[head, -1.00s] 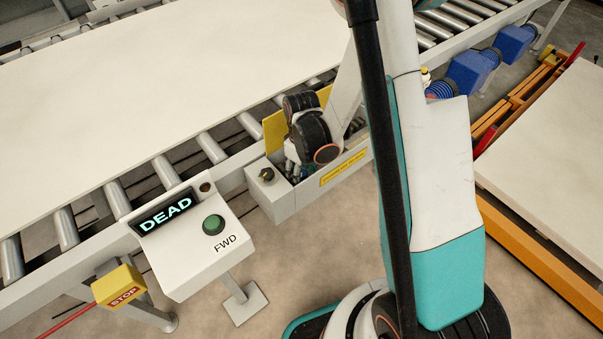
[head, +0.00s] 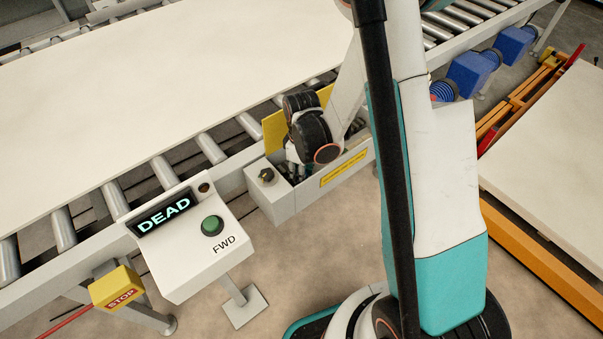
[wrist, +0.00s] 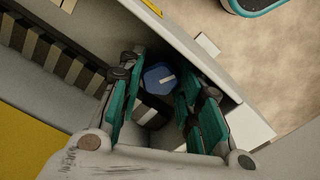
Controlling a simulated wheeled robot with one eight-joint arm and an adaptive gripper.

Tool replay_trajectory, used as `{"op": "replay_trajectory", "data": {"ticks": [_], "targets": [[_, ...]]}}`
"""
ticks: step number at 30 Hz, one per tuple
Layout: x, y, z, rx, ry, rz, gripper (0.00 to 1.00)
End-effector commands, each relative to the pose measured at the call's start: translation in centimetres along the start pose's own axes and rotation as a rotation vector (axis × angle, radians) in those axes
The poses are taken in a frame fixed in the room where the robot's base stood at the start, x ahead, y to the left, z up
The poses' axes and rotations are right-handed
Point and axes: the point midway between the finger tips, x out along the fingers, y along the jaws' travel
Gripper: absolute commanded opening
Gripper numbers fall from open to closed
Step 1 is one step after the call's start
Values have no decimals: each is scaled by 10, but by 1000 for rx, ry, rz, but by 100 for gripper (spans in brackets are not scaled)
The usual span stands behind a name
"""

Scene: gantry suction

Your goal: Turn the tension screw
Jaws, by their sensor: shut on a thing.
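The tension screw (wrist: 159,78) shows in the wrist view as a blue hexagonal head with a pale line across it. It sits down inside the open grey housing (head: 283,205) on the side of the conveyor. My gripper (wrist: 160,82) reaches down into this housing, with its teal-padded fingers on either side of the blue head, shut on it. A dark block with a pale edge (wrist: 150,113) lies just below the head in the picture. In the head view my wrist hides the screw and most of the fingers.
A raised yellow cover (head: 276,132) stands behind the housing, and a chain (wrist: 52,55) runs beside my fingers. A small black knob (head: 266,174) sits on the housing's left end. A control panel (head: 190,250) reads DEAD. A large pale board (head: 150,90) covers the rollers.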

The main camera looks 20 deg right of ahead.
Motion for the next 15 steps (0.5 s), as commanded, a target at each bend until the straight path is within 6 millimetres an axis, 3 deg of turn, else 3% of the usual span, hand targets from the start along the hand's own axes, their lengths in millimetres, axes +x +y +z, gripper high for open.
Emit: {"op": "replay_trajectory", "data": {"ticks": [11, 12, 14, 15], "targets": [[0, 0, 0, -42, 1, 0, 8], [0, 0, 0, -41, 1, 0, 37], [0, 0, 0, -41, 1, 0, 50], [0, 0, 0, -41, 1, 0, 52]]}}
